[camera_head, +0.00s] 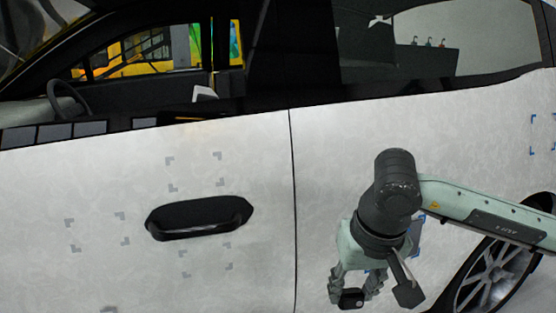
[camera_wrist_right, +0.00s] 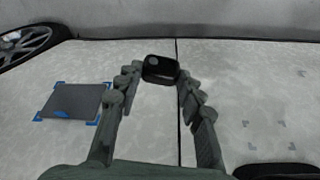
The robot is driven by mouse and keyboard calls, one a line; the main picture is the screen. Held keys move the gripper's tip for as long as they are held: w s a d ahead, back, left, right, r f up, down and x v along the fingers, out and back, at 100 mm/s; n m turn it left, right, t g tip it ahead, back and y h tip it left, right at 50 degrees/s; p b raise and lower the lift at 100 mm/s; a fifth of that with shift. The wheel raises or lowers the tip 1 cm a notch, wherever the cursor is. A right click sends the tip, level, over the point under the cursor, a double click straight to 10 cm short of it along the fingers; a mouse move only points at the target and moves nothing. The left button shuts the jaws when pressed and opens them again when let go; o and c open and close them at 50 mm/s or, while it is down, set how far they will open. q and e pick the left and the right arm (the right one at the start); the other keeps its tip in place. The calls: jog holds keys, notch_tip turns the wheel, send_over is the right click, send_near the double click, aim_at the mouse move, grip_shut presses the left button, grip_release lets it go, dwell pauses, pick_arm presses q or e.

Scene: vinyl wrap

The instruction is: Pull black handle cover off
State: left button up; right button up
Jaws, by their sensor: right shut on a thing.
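The black door handle (camera_head: 200,216) sits on the pale car door at the left in the head view. Its edge also shows at the bottom right of the right wrist view (camera_wrist_right: 278,171). My right gripper (camera_head: 356,294) is shut on a small black cover (camera_wrist_right: 160,69) with a round spot on its face. The cover also shows low in the head view (camera_head: 351,299), between the fingertips and apart from the handle. In the right wrist view the fingers (camera_wrist_right: 159,77) hold it from both sides. My left gripper is not in view.
A vertical door seam (camera_head: 293,200) runs between the handle and my right gripper. A dark grey patch with blue corners (camera_wrist_right: 72,101) lies on the panel, and a wheel (camera_head: 492,275) is at the lower right. Grey corner marks surround the handle.

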jog(key=d+f, duration=0.5)
jog(key=d, duration=0.1)
jog(key=shift+w+f+m+p, duration=0.15)
jog(key=shift+w+m+p, duration=0.2)
jog(key=shift+m, duration=0.05)
